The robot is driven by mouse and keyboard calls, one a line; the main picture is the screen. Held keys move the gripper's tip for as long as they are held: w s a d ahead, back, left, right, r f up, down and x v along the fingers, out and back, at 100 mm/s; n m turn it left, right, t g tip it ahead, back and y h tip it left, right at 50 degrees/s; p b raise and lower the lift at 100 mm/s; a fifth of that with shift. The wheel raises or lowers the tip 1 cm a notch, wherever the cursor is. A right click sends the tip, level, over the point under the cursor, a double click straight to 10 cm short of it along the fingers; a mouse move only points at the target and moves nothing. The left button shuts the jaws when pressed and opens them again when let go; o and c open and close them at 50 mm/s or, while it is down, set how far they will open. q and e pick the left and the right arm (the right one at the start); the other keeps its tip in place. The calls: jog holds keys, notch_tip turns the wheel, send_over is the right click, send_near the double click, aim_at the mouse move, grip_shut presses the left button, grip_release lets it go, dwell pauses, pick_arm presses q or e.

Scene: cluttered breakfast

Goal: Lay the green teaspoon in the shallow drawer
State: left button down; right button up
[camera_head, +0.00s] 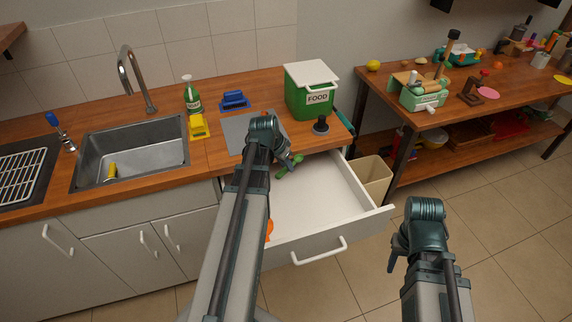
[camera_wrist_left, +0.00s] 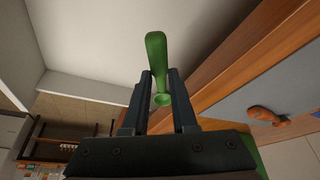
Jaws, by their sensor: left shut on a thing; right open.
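The green teaspoon (camera_head: 284,172) is held by my left gripper (camera_head: 290,161) over the back of the open drawer (camera_head: 318,195), close to the counter's front edge. In the left wrist view the teaspoon (camera_wrist_left: 156,50) sticks out between the two fingers of my left gripper (camera_wrist_left: 158,84), which is shut on it. The white drawer floor lies beyond it; I cannot tell the exact height. The drawer is pulled well out below the counter. My right gripper (camera_head: 397,250) is open and empty, to the right of the drawer front, partly hidden by its own wrist.
An orange thing (camera_head: 269,229) shows at the drawer's front left, partly hidden by my left arm. On the counter above stand a green FOOD bin (camera_head: 310,92), a dark knobbed thing (camera_head: 321,125) and a grey mat (camera_head: 238,128). A beige bin (camera_head: 374,180) stands right of the drawer.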

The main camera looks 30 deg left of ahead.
aim_at(289, 192)
pick_arm(q)
jog(key=shift+f+b, duration=5.55)
jog(key=shift+f, duration=0.3)
jog(key=shift+f+b, duration=0.35)
jog(key=shift+f, duration=0.05)
jog(key=shift+c, duration=0.3)
grip_release()
jog(key=shift+r, duration=0.1)
